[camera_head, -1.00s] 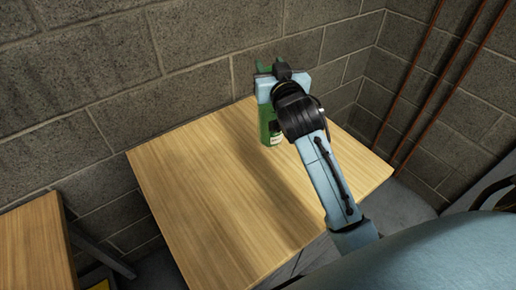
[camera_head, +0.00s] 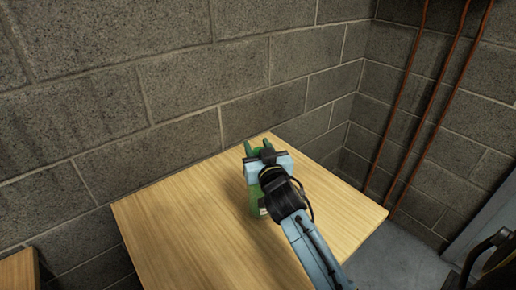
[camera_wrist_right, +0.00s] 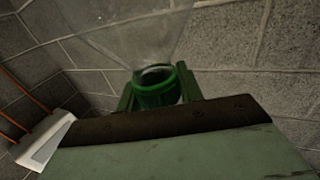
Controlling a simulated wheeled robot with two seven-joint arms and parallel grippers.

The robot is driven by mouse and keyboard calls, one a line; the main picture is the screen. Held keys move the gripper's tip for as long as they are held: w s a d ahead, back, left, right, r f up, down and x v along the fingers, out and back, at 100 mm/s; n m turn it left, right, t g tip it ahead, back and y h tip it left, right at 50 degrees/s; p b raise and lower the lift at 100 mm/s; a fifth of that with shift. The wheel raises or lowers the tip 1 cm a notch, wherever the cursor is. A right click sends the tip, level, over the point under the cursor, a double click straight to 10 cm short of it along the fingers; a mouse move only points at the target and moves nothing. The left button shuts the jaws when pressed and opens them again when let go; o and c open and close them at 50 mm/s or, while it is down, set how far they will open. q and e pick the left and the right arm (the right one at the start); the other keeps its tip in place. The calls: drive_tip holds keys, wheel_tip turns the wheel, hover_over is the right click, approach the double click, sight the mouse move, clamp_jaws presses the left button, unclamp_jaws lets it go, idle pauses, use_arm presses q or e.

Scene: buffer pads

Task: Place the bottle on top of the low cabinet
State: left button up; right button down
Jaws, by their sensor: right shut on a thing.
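The green bottle (camera_head: 256,203) is upright at or just above the light wood top (camera_head: 190,235), which appears to be the low cabinet's. I cannot tell whether its base touches the wood. A pale label shows low on its side. My right gripper (camera_head: 257,149) is shut on the bottle, and the gripper and wrist hide much of it from above. In the right wrist view, the bottle's green round upper part (camera_wrist_right: 154,90) sits between the two green fingers. My left gripper is not in view.
A grey block wall (camera_head: 150,100) stands close behind the wood top. Copper-coloured pipes (camera_head: 425,110) run down the wall at the right. Another wooden surface (camera_head: 18,270) shows at the lower left. The wood top is bare left of the bottle.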

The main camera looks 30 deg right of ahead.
drive_tip(key=c, duration=1.3)
unclamp_jaws()
drive_tip(key=shift+f, duration=0.1)
drive_tip(key=o, duration=0.4)
drive_tip(key=shift+s, duration=0.1)
drive_tip(key=v, duration=1.2)
